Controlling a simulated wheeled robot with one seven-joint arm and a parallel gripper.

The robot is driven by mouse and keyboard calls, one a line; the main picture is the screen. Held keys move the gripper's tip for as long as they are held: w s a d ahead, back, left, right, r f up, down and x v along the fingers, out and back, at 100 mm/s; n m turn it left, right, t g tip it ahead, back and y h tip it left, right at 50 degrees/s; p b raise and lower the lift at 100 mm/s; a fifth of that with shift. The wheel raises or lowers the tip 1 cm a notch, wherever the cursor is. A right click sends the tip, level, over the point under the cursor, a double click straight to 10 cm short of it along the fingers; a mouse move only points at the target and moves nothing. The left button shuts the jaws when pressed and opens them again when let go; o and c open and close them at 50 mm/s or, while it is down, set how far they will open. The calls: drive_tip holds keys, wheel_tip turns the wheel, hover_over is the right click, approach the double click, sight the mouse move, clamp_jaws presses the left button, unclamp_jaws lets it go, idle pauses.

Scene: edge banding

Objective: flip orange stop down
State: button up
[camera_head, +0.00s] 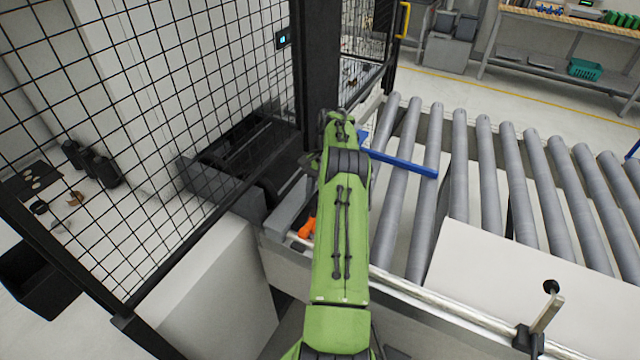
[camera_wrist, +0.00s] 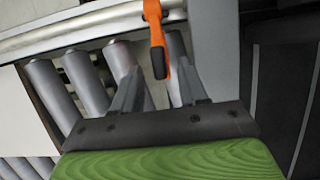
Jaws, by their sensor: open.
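The orange stop (camera_wrist: 153,18) is an orange lever with a dark tip, at the top middle of the wrist view. It also shows in the head view (camera_head: 307,228) as a small orange piece at the conveyor's near left corner, partly hidden by my green arm. My gripper (camera_wrist: 159,68) is open, and its two grey fingers appear on either side of the lever's dark tip in the wrist view. Whether either finger touches the stop, I cannot tell. In the head view my gripper's fingers cannot be made out behind the arm.
Grey conveyor rollers (camera_head: 460,160) run to the right, with a blue bar (camera_head: 400,163) across them. A white panel (camera_head: 500,275) lies on the rollers. A black mesh fence (camera_head: 180,100) and dark post (camera_head: 316,70) stand to the left and behind.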

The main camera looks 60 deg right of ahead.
drive_tip(key=p+v, duration=0.5)
drive_tip(key=v, duration=0.1)
drive_tip(key=shift+r+p, duration=0.2)
drive_tip(key=shift+p, duration=0.15)
drive_tip(key=shift+f, duration=0.15)
